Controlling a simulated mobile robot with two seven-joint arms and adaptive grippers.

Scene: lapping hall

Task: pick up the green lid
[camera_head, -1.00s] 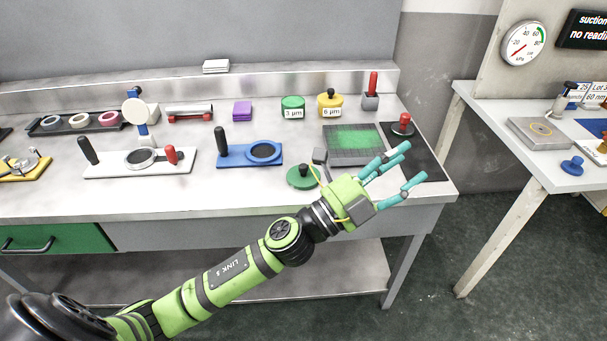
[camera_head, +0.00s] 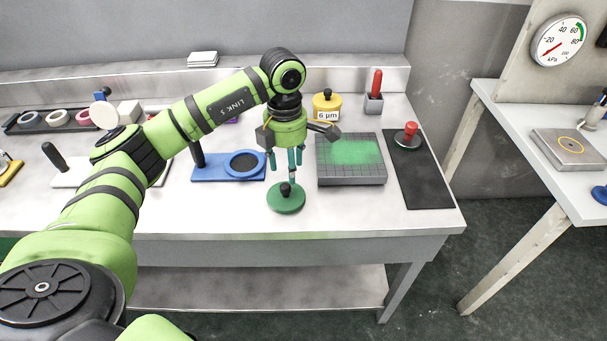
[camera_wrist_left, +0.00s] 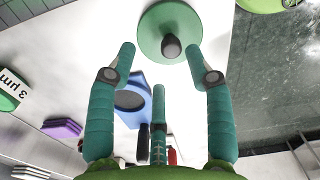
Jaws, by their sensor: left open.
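The green lid (camera_head: 287,203) is a round disc with a dark knob, lying flat on the bench near its front edge. It also shows at the top of the left wrist view (camera_wrist_left: 157,32), with its knob towards my fingertips. My left gripper (camera_head: 287,166) points down above and just behind the lid in the head view. Its teal fingers are spread and empty. In the wrist view the left gripper (camera_wrist_left: 163,62) has two fingertips on either side below the knob, apart from it. My right gripper is not in view.
A blue holder with a dark handle (camera_head: 205,175) stands left of the lid. A grey plate with a green patch (camera_head: 350,175) lies close on the right, then a black mat (camera_head: 425,185) with a red-knobbed piece. A yellow 6 µm pot (camera_head: 327,102) stands behind.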

